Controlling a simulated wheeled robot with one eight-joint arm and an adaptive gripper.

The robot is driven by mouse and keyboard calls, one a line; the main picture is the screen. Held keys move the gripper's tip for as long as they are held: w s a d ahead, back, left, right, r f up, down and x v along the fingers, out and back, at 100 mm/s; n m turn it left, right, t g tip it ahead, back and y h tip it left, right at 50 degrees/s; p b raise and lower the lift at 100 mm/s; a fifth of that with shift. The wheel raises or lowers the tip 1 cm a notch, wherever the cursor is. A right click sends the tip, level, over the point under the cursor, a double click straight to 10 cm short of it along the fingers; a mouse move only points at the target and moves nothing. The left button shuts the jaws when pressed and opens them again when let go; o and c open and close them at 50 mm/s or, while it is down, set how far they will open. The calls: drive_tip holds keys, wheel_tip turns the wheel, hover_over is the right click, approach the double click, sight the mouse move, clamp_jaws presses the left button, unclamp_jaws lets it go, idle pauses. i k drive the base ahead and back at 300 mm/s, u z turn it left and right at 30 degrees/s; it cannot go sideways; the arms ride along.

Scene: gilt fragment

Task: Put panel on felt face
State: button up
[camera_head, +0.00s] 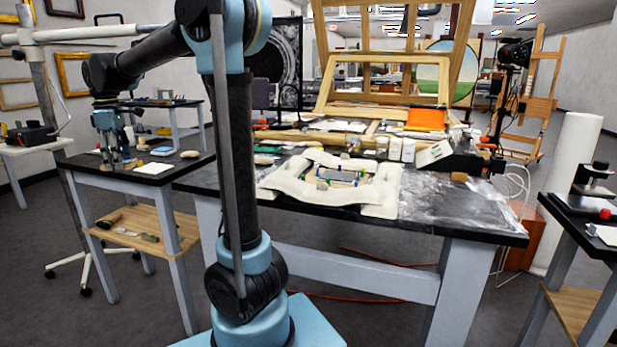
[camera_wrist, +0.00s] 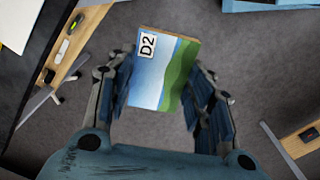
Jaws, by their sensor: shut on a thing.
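My gripper (camera_wrist: 160,85) is shut on a small panel (camera_wrist: 166,72), painted blue and white with a green strip and tagged "D2". One finger lies on each side of it in the wrist view, with grey floor below. In the head view my gripper (camera_head: 120,160) points down at the left, near the small black-topped table, and the panel is too small to make out there. A thick, pale padded frame (camera_head: 330,195) lies on the middle workbench, with small pieces inside it. I cannot tell which surface is the felt face.
The middle workbench (camera_head: 450,210) carries jars, an orange box (camera_head: 425,118) and a wooden frame. The left table has a wooden shelf (camera_head: 140,228) with tools, and this shelf (camera_wrist: 62,58) also shows in the wrist view. Another dark table (camera_head: 585,215) stands at right.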

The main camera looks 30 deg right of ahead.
sight(338, 175)
drive_tip(key=u, duration=0.35)
drive_tip(key=k, duration=1.65)
drive_tip(key=z, duration=1.4)
drive_tip(key=i, duration=1)
